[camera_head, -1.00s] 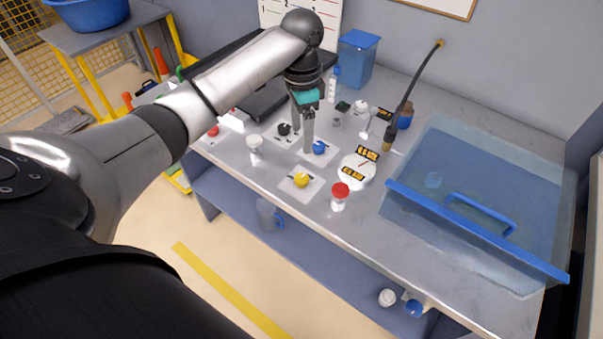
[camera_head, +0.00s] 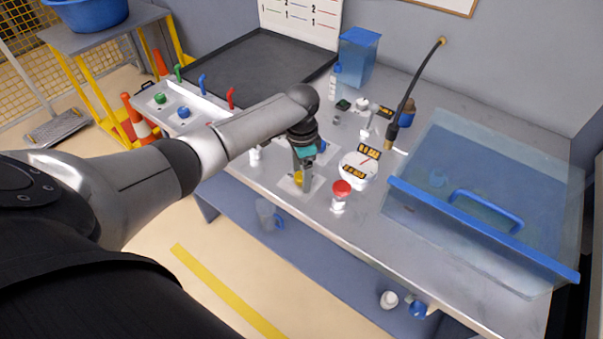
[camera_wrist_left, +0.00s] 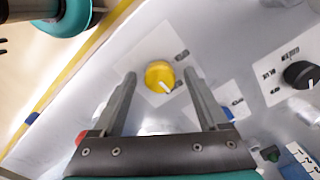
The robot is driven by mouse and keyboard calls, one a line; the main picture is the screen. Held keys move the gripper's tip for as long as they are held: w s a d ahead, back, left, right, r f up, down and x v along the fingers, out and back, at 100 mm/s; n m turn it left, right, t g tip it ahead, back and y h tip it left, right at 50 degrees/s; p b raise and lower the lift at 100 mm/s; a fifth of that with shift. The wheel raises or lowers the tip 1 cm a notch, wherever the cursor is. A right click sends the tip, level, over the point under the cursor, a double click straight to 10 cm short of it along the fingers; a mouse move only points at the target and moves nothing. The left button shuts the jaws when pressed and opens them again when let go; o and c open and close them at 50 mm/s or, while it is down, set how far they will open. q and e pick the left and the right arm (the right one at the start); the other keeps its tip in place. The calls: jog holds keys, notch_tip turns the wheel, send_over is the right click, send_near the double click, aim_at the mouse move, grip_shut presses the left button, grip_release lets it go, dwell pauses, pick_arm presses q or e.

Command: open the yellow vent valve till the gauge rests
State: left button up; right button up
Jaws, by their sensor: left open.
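The yellow vent valve (camera_head: 298,178) is a round knob on a pale square plate on the bench, partly hidden by my gripper in the head view. In the left wrist view the yellow knob (camera_wrist_left: 160,75) shows whole, with a white pointer mark. My left gripper (camera_head: 301,180) is over the knob. In the wrist view my left gripper (camera_wrist_left: 159,80) is open, one finger to each side of the knob with gaps between; whether the tips are down at its height I cannot tell. The white gauge (camera_head: 360,166) stands to the right, with a red needle and dark displays. My right gripper is not in view.
A red-capped white bottle (camera_head: 340,194) stands close to the right of the valve. The blue knob (camera_head: 321,146) is just behind my gripper. A black knob (camera_wrist_left: 301,74) shows in the wrist view.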

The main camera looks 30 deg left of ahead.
pick_arm(q)
jog(key=shift+c, duration=0.3)
grip_shut()
dwell(0.4)
